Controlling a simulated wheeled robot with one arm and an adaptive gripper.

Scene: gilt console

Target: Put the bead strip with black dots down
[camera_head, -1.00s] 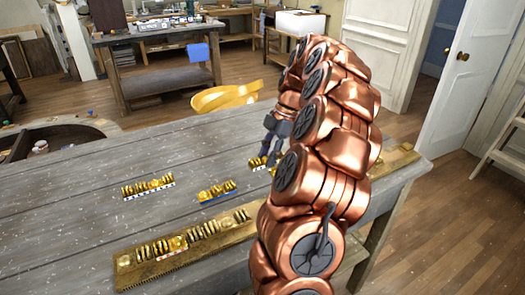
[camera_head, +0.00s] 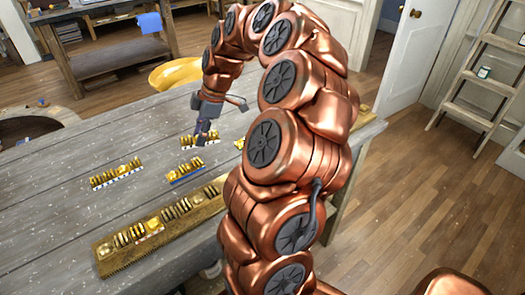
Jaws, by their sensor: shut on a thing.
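My gripper (camera_head: 205,139) points down over the grey table (camera_head: 60,225), just behind the blue-edged strip. It is shut on a short gold bead strip (camera_head: 187,141), partly hidden by the fingers. Its edge is too small to show black dots, and I cannot tell whether it touches the table. A bead strip with a pale and blue edge (camera_head: 117,174) lies to the left. The blue-edged bead strip (camera_head: 188,170) lies in front of the gripper. Another gold piece (camera_head: 239,143) shows beside my arm, mostly hidden.
The table's left part is bare. A yellow chair (camera_head: 175,73) stands behind the table. A ladder (camera_head: 480,85) and open floor are at the right.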

